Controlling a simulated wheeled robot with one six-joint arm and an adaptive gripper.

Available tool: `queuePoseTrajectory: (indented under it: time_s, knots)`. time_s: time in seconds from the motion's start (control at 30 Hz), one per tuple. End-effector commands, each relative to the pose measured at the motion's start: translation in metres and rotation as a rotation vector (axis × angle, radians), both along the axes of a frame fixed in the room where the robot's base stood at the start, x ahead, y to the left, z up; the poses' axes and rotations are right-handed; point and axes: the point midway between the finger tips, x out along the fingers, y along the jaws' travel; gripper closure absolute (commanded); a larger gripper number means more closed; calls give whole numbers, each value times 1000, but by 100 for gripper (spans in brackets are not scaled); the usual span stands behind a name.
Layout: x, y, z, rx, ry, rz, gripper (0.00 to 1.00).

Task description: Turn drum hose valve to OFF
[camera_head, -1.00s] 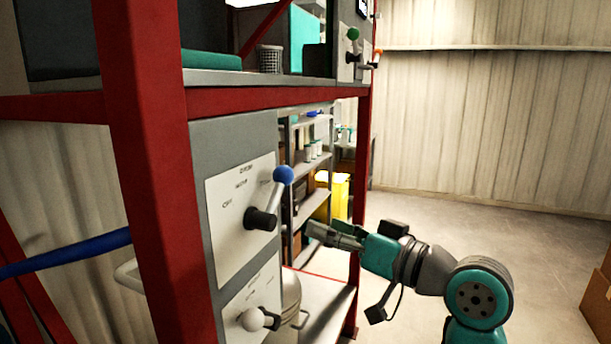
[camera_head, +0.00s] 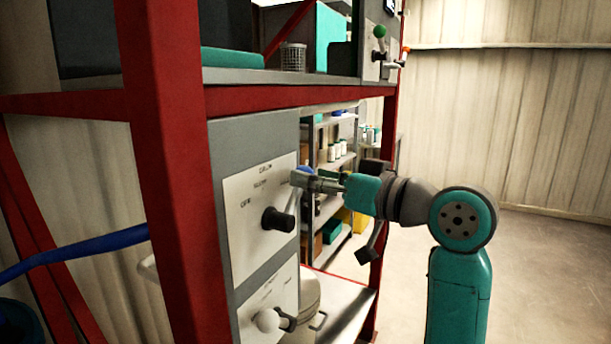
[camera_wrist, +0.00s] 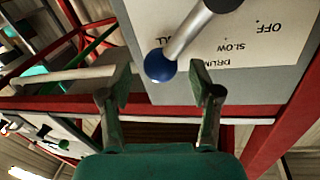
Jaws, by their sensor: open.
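The lever with a black hub (camera_head: 279,219) sits on a white label plate on the grey panel. Its blue ball end (camera_wrist: 160,66) shows clearly in the wrist view, with the grey rod beside the DRUM label, away from OFF. The plate (camera_wrist: 235,40) reads OFF, SLOW and DRUM, upside down there. My gripper (camera_head: 306,181) is open at the lever's ball end. In the head view my gripper mostly hides the ball.
A second lever with a white ball (camera_head: 268,320) is on a plate below. A red frame post (camera_head: 165,180) stands left of the panel. A green-knobbed lever (camera_head: 379,31) is higher up. A blue hose (camera_head: 75,250) runs at left. Open floor (camera_head: 545,270) lies at right.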

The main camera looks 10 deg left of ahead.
Motion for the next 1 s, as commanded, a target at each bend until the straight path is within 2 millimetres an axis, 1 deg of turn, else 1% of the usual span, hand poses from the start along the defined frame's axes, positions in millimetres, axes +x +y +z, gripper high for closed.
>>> queuePoseTrajectory:
  time_s: [0.03, 0.2, 0.57, 0.6, 0.67, 0.7, 0.77, 0.8, 0.83, 1.0]
  knots:
    - [3, 6, 1, 1, 1, 2, 37]
    - [11, 18, 1, 0, -1, 1, 37]
    - [13, 21, 0, 0, -1, 0, 37]
    - [13, 21, 0, 0, -1, 0, 47]
    - [13, 21, 0, 0, -1, 0, 62]
    - [13, 21, 0, 0, -1, 0, 72]
    - [13, 21, 0, 0, -1, 0, 87]
    - [13, 21, 0, 0, -1, 0, 97]
    - [13, 21, 0, 0, -1, 0, 100]
    - [13, 21, 0, 0, -2, 0, 100]
